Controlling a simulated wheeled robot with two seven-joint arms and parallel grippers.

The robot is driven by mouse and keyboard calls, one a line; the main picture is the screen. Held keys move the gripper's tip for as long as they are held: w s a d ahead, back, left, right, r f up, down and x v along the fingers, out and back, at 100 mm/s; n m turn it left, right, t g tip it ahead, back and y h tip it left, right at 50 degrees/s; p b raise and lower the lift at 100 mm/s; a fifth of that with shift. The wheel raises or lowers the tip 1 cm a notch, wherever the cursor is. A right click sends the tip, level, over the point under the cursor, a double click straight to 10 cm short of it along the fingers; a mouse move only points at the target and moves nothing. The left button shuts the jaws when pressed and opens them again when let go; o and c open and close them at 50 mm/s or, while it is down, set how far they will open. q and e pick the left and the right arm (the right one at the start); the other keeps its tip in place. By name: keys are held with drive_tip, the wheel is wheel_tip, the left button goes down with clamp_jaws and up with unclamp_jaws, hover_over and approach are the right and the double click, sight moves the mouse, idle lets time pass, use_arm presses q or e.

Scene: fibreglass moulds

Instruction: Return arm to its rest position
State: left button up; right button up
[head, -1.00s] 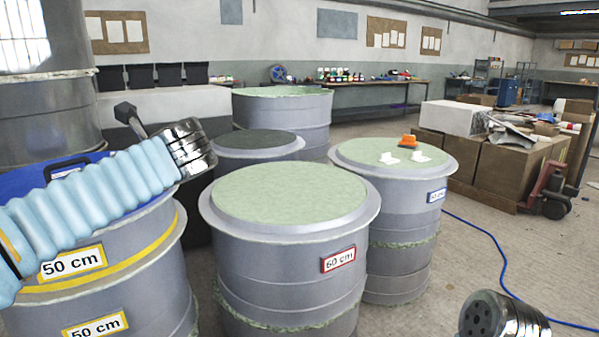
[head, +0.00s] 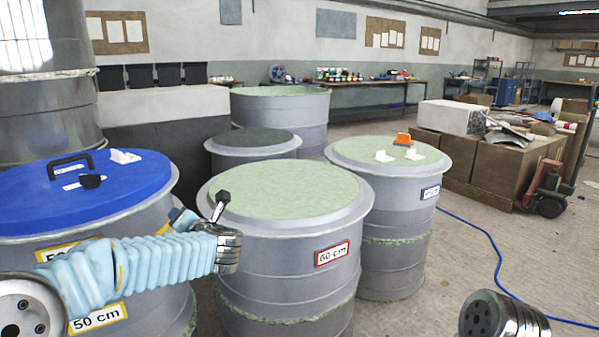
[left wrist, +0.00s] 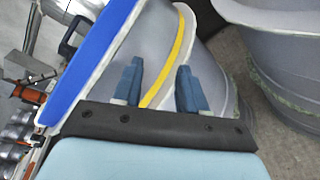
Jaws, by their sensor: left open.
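My left arm comes in low from the left in the head view, across the front of the left 50 cm mould (head: 150,225). In the left wrist view, my left gripper (left wrist: 159,68) has its two blue-grey fingers apart, with nothing between them. Behind the fingers are the grey mould wall with its yellow band (left wrist: 180,52) and the edge of the blue lid (left wrist: 92,62). The blue lid (head: 122,192) also shows in the head view, with a black handle (head: 70,165) and a white piece (head: 125,156) on it. My right gripper is not in view.
The 60 cm mould (head: 285,255) stands just right of my left arm. Another mould (head: 395,215) behind it carries an orange piece (head: 403,139) and two white pieces. A blue hose (head: 498,265) lies on open floor at right. A loaded pallet jack (head: 552,190) stands farther back.

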use_arm(q)
drive_tip(key=s+d+f+m+g+h, duration=0.1)
drive_tip(key=s+d+f+m+h, duration=0.15)
drive_tip(key=f+m, duration=0.6)
drive_tip(key=s+d+f+m+h, duration=0.1)
drive_tip(key=d+f+m+h, duration=0.25)
drive_tip(key=f, duration=0.95)
drive_tip(key=s+d+f+m+g+h, duration=0.1)
drive_tip(key=s+d+f+m+h, duration=0.15)
drive_tip(key=f+m, duration=0.65)
drive_tip(key=s+d+f+m+g+h, duration=0.2)
drive_tip(key=s+d+f+m+g, duration=0.1)
drive_tip(key=s+f, duration=0.6)
drive_tip(key=s+d+f+m+g+h, duration=0.3)
drive_tip(key=s+f+m+g, duration=0.3)
drive_tip(key=s, duration=1.1)
wheel_tip(320, 180, down, 4)
drive_tip(key=shift+d+f+m+h, duration=0.1)
drive_tip(key=shift+d+m+h, duration=0.3)
drive_tip(key=shift+d, duration=0.25)
drive_tip(key=shift+s, duration=0.1)
